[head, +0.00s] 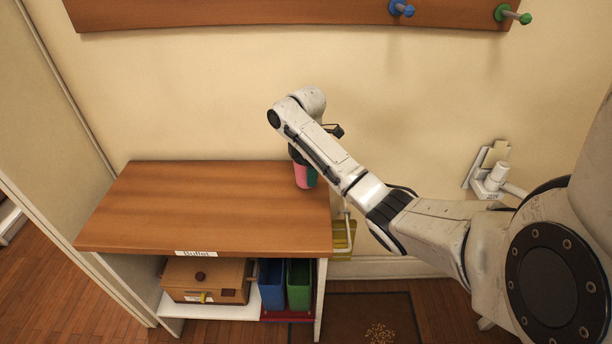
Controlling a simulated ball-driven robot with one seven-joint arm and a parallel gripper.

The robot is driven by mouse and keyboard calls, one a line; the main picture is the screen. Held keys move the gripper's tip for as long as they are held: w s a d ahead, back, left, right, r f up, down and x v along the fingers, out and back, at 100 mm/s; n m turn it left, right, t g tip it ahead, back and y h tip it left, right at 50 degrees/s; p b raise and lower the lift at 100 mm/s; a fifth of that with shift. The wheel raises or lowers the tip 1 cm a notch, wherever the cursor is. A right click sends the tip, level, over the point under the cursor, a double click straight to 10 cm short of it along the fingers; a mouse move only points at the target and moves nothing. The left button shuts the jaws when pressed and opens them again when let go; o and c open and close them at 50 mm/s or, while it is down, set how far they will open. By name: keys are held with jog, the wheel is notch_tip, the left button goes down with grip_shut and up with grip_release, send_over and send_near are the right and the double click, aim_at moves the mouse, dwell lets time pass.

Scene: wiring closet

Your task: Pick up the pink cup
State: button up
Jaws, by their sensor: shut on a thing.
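The pink cup (300,174) is at the right end of the wooden counter, just below the end of my arm. Its left side shows pink, and a green patch shows on the right; I cannot tell whether that green belongs to the cup or to another thing. My gripper (296,154) points down at the top of the cup and is shut on it. My arm hides most of the fingers and the cup's upper part. I cannot tell whether the cup's base touches the counter.
The counter (190,205), labelled "Buffet", is bare to the left. Below it are a wooden box (205,280), a blue bin (271,285) and a green bin (299,286). A peg rail (290,12) hangs above. A wall fixture (490,170) is at right.

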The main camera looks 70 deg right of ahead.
jog(key=s+a+r+p, duration=0.9)
jog(key=s+r+p, duration=0.1)
jog(key=p, duration=0.1)
jog(key=shift+s, duration=0.35)
